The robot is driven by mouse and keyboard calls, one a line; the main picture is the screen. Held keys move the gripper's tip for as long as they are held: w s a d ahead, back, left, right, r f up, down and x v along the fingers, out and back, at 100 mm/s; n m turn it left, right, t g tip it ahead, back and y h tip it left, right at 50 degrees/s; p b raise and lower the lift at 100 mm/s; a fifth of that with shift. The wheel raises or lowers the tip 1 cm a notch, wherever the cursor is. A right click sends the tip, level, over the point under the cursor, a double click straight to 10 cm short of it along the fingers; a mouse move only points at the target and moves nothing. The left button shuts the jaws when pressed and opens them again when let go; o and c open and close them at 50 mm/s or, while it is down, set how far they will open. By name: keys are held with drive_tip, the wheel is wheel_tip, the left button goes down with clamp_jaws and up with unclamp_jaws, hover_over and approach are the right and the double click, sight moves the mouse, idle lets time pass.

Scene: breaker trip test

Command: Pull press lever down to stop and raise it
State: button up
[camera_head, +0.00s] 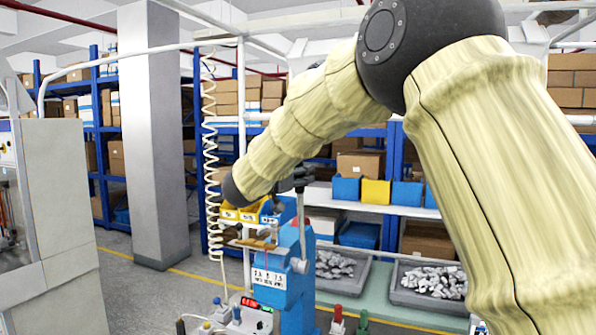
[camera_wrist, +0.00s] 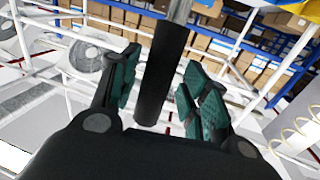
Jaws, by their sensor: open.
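The blue press (camera_head: 295,295) stands at the lower middle of the head view, with a white label on its front. Its lever (camera_head: 301,215) shows there as a thin grey rod, roughly upright, reaching up to my gripper (camera_head: 290,181). In the wrist view the lever's black handle (camera_wrist: 165,62) and a bit of its metal rod (camera_wrist: 180,10) stand between the fingers of my gripper (camera_wrist: 160,88). The fingers with their green pads are open, with gaps showing on both sides of the handle. In the head view the handle is hard to make out among the dark fingers.
Yellow and blue bins (camera_head: 250,213) stand behind the press. A coiled white hose (camera_head: 211,150) hangs to its left. Two grey trays of metal parts (camera_head: 430,295) lie to the right. A grey cabinet (camera_head: 60,200) stands at far left, with open floor between.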

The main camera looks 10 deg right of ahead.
drive_tip(key=shift+s+d+r, duration=0.1)
drive_tip(key=shift+s+r, duration=0.45)
drive_tip(key=shift+s, duration=0.3)
drive_tip(key=shift+w+f, duration=0.65)
drive_tip(key=shift+w, duration=0.3)
drive_tip(key=c, duration=0.5)
drive_tip(key=shift+r, duration=0.1)
drive_tip(key=c, duration=0.4)
drive_tip(key=shift+s+d+r, duration=0.1)
drive_tip(key=shift+s+r, duration=0.05)
drive_tip(key=shift+s, duration=0.15)
clamp_jaws()
drive_tip(key=shift+r, duration=0.1)
